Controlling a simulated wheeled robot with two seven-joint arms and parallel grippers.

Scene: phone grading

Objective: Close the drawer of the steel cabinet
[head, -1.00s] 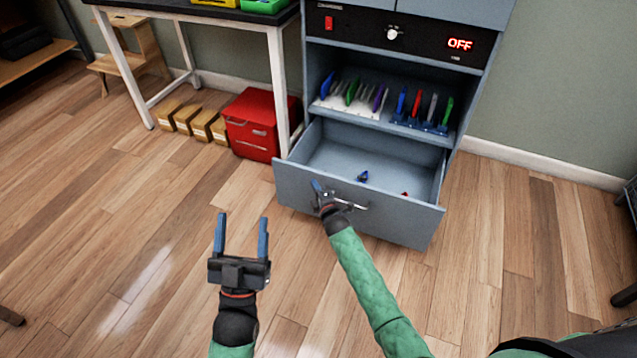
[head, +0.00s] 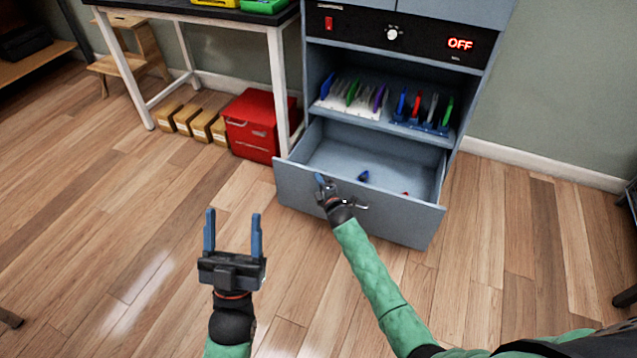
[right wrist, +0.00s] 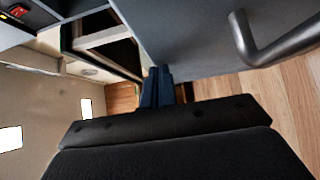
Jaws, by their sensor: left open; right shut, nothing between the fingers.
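The steel cabinet (head: 468,75) is blue-grey, and its bottom drawer (head: 405,217) is pulled out. A small blue item (head: 363,176) and a small red item lie in the drawer. My right gripper (head: 320,180) is at the drawer front, at the left part of the bar handle (head: 357,206). In the right wrist view its blue fingers (right wrist: 157,88) are shut with nothing between them, close to the drawer front; the handle (right wrist: 262,48) is to their right, apart from them. I cannot tell if the fingertips touch the front. My left gripper (head: 232,235) is open and empty above the floor.
A shelf above the drawer holds racks (head: 425,125) of coloured thin items. A panel above reads OFF. A red box (head: 250,127) and several cardboard boxes (head: 187,118) stand on the floor left of the cabinet, by a white-legged table (head: 278,80). The wooden floor in front is clear.

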